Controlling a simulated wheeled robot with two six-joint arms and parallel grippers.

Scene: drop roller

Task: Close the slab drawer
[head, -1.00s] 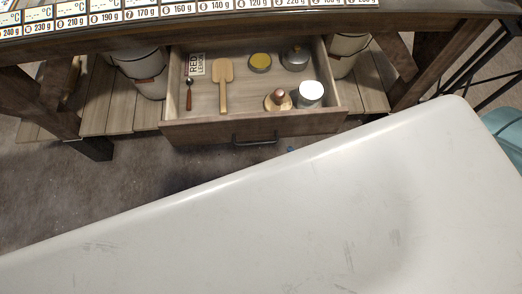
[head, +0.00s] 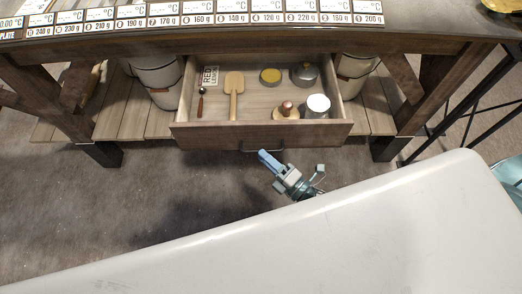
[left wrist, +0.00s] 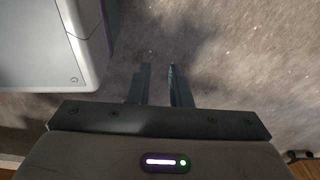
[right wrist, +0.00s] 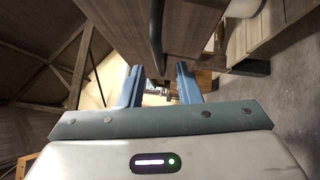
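The slab drawer (head: 345,131) stands pulled out below the bench in the head view, with its inside showing. Its dark bar handle (head: 250,151) is on the middle of the front. My right gripper (head: 263,153) is just in front of the drawer front, close by the handle. In the right wrist view the handle (right wrist: 157,35) stands out from the wooden front (right wrist: 190,25), beyond the open, empty fingers (right wrist: 160,70). Whether they touch anything is unclear. My left gripper shows only in the left wrist view (left wrist: 161,70); it is open and empty above the floor.
The drawer holds a wooden paddle (head: 234,90), a spoon (head: 200,103), a yellow-topped tin (head: 270,76), a kettle-like pot (head: 304,74), a wooden tamper (head: 286,110) and a white-topped jar (head: 317,106). White buckets (head: 155,75) stand on the shelf beside it. A pale surface (head: 300,240) fills the foreground.

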